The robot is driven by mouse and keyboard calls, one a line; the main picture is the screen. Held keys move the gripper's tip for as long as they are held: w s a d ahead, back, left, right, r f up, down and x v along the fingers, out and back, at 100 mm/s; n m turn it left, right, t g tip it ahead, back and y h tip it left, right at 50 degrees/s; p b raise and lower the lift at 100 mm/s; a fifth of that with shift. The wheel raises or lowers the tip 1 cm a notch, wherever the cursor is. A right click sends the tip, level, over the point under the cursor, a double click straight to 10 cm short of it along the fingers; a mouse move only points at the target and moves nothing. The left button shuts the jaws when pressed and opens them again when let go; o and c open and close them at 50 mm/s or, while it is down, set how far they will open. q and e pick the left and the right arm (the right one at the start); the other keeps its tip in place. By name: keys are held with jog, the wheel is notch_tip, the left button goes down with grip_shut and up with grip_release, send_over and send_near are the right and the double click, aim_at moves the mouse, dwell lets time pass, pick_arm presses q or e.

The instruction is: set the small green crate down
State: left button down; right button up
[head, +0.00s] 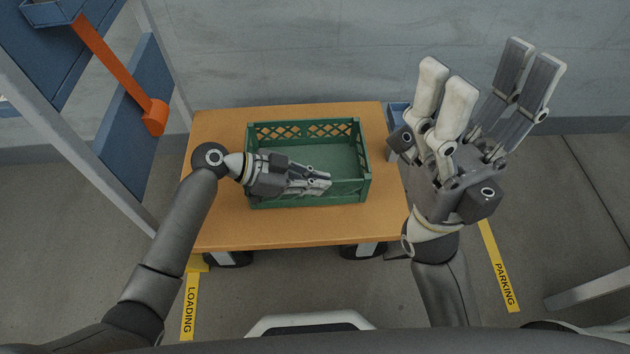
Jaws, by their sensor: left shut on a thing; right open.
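The small green crate (345,128) has lattice walls and is at the middle of the view, over the orange-brown top of a low cart or table (230,228). It looks upright and empty. I cannot tell whether its base touches the top. My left gripper (322,185) reaches over the crate's left side and is shut, its fingers at the near wall, part of which it hides. My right gripper (490,85) is open and empty, raised to the right of the crate with its fingers pointing up.
A blue rack with a grey post (85,145) and an orange lever (125,75) stands at the left. Yellow floor strips read LOADING (190,305) and PARKING (500,268). A grey wall (300,50) is behind. The top has bare room around the crate.

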pick_arm(q)
jog(key=c, duration=1.6)
grip_release()
jog(key=shift+f, duration=0.1)
jog(key=shift+c, duration=0.2)
jog(key=shift+a+r+p, duration=0.2)
jog(key=shift+r+p, duration=0.15)
jog(key=p+v, duration=0.2)
jog(key=v, duration=0.5)
jog(key=shift+f, duration=0.1)
